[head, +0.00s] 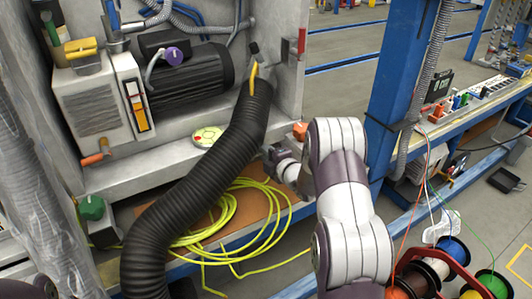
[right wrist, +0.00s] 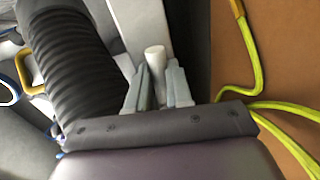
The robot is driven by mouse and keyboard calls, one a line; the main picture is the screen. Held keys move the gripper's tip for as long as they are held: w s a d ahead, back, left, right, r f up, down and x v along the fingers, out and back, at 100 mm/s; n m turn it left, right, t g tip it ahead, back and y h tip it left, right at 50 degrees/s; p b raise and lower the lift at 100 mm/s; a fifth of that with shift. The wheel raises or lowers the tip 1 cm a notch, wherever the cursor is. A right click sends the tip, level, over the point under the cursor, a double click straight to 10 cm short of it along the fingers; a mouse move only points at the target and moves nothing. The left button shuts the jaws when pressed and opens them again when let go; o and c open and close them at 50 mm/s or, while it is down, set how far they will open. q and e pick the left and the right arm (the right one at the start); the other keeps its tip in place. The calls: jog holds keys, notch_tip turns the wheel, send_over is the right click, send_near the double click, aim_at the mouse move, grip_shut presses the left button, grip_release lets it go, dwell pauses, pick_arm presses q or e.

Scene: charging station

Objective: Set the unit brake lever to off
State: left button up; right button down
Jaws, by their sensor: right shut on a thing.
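My right gripper (head: 276,154) is low at the front right of the grey unit (head: 150,180), just right of the black corrugated hose. In the right wrist view its two grey fingers (right wrist: 158,88) are closed on the sides of a pale rounded handle (right wrist: 155,58), whose tip stands up between them. This looks like the unit brake lever, but its mount and its off mark are not visible. In the head view the hose and my wrist hide the handle. My left gripper is out of view.
The thick black hose (head: 190,190) runs close beside my right gripper. A yellow cable coil (head: 235,225) lies below. A motor (head: 190,78), a yellow-handled box (head: 137,105) and a red bracket (head: 301,42) are on the unit. A blue post (head: 395,90) stands right of my arm.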

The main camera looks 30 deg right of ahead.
jog(key=f+m+y, duration=0.1)
jog(key=m, duration=0.1)
jog(key=shift+a+f+m+p, duration=0.1)
jog(key=shift+f+m+p, duration=0.1)
jog(key=shift+m+p, duration=0.15)
jog(key=shift+a+f+m+y, duration=0.15)
jog(key=shift+f+m, duration=0.1)
jog(key=shift+m, duration=0.4)
jog(key=shift+a+f+m+y, duration=0.15)
jog(key=shift+f+m, duration=0.1)
jog(key=shift+m, duration=0.35)
jog(key=shift+f, duration=0.1)
jog(key=c, duration=1)
grip_release()
jog(key=shift+c, duration=0.2)
jog(key=shift+s+d, duration=0.1)
jog(key=shift+s, duration=0.05)
